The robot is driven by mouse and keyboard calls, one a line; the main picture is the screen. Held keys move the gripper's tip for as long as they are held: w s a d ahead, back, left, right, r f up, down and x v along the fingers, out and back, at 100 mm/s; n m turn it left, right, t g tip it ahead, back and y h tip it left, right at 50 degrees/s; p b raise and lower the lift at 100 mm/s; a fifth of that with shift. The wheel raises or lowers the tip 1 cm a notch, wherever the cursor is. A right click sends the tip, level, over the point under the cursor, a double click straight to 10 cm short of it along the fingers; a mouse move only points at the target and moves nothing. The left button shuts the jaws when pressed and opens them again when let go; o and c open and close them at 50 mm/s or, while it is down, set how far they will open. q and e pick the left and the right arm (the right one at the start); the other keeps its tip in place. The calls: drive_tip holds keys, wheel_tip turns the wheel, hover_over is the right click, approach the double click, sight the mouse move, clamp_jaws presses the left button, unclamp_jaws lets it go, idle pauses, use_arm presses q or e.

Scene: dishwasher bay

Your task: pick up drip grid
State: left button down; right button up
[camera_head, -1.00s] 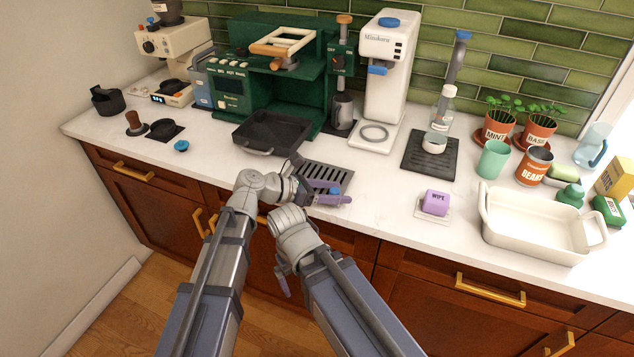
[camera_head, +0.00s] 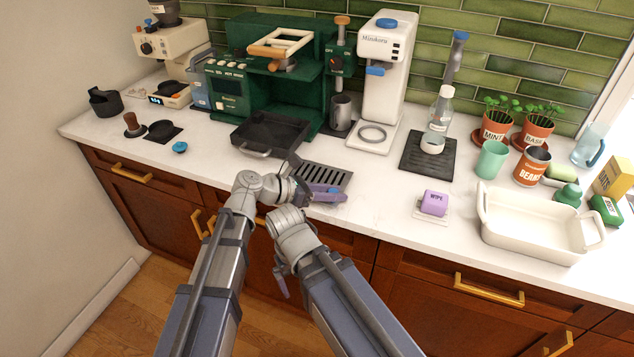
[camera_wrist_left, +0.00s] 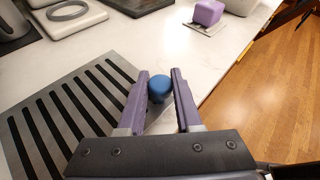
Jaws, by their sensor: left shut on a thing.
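The drip grid (camera_head: 330,175) is a grey slotted metal plate lying on the white counter, in front of the black tray. In the left wrist view the grid (camera_wrist_left: 65,115) fills the left side. My left gripper (camera_head: 335,193) is at the grid's near right edge, its purple fingers either side of a blue knob (camera_wrist_left: 159,88) at that edge. It is shut on the drip grid by this knob. The grid looks flat, with no clear gap under it. My right gripper (camera_head: 281,284) shows only as a bit of purple below its wrist, in front of the cabinets.
A black tray (camera_head: 268,131) stands just behind the grid, before the green coffee machine (camera_head: 235,98). A purple WIPE block (camera_head: 433,203) and a white baking dish (camera_head: 530,240) stand to the right. Counter between grid and block is clear.

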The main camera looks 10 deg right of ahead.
use_arm(q)
wheel_tip(320, 180, up, 10)
drive_tip(key=p, duration=1)
